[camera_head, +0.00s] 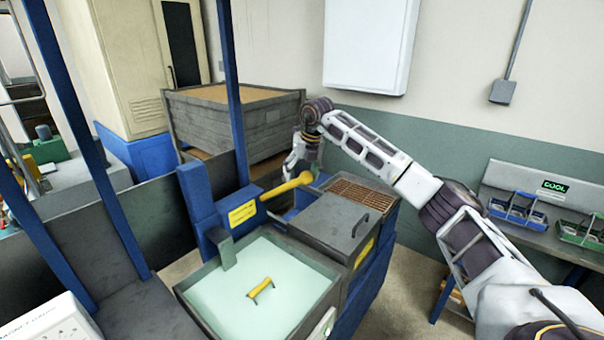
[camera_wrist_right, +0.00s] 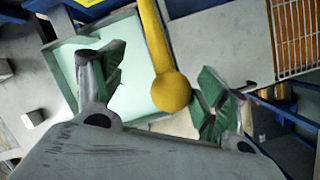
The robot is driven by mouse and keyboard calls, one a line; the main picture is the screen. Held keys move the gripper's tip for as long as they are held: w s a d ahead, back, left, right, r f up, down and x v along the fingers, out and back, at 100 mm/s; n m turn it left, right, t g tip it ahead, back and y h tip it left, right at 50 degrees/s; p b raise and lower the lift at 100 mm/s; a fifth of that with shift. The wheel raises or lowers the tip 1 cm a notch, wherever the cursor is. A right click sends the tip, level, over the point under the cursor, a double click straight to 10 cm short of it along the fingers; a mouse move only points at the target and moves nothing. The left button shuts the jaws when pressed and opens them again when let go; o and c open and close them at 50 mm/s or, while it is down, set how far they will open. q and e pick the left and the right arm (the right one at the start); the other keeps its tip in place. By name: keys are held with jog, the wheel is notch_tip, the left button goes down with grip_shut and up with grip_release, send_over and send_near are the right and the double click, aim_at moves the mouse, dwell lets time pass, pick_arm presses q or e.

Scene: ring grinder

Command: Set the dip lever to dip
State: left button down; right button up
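The dip lever (camera_head: 284,188) is a yellow bar that rises to the right from a blue post with a yellow label (camera_head: 241,214). It ends in a round yellow knob, which shows large in the right wrist view (camera_wrist_right: 171,93). My right gripper (camera_head: 308,168) is at the knob end of the lever. In the right wrist view its green-padded fingers (camera_wrist_right: 160,82) are spread apart, with the knob and bar between them. My left gripper is not in view.
A tank of pale green liquid (camera_head: 215,290) with a yellow handle (camera_head: 260,290) stands in front. Beside it are a grey lid (camera_head: 325,222) and a rusty grate (camera_head: 362,194). A large grey crate (camera_head: 195,125) stands behind. Open floor lies right of the tank.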

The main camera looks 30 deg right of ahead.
jog(key=shift+s, duration=0.1)
jog(key=shift+r, duration=0.15)
jog(key=shift+s+d+r, duration=0.15)
jog(key=shift+s+r, duration=0.05)
jog(key=shift+r, duration=0.4)
jog(key=v, duration=1)
jog(key=shift+r, duration=0.25)
